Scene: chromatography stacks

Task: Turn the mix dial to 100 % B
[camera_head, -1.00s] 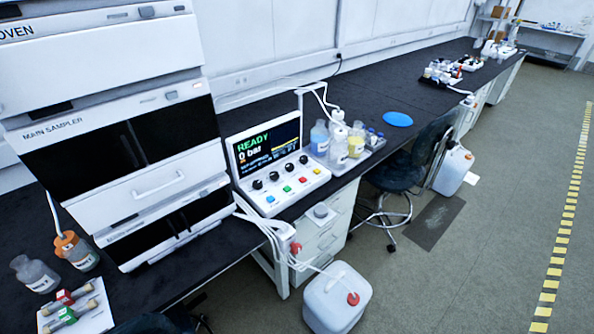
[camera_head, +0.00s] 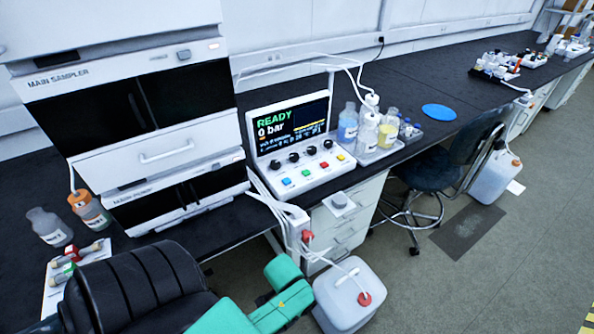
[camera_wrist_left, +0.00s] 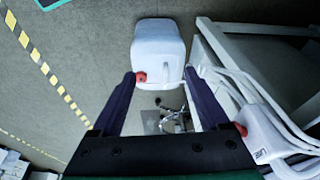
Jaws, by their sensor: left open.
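The control panel (camera_head: 303,172) stands on the black bench right of the sampler stack. Its tilted screen (camera_head: 290,128) reads READY and 0 bar. A row of black dials (camera_head: 293,157) sits below the screen; their labels are too small to read, so I cannot tell which is the mix dial. My left gripper (camera_wrist_left: 160,77) shows in the left wrist view with its two dark fingers spread and nothing between them. It points down towards the floor, away from the panel. In the head view only green and black parts of my arm show at the bottom. My right gripper is not seen.
Blue, green, yellow and red buttons (camera_head: 314,173) lie in front of the dials. Bottles (camera_head: 367,130) stand in a tray right of the panel. A white canister (camera_head: 350,297) with tubing stands on the floor below. A chair (camera_head: 440,165) stands farther right.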

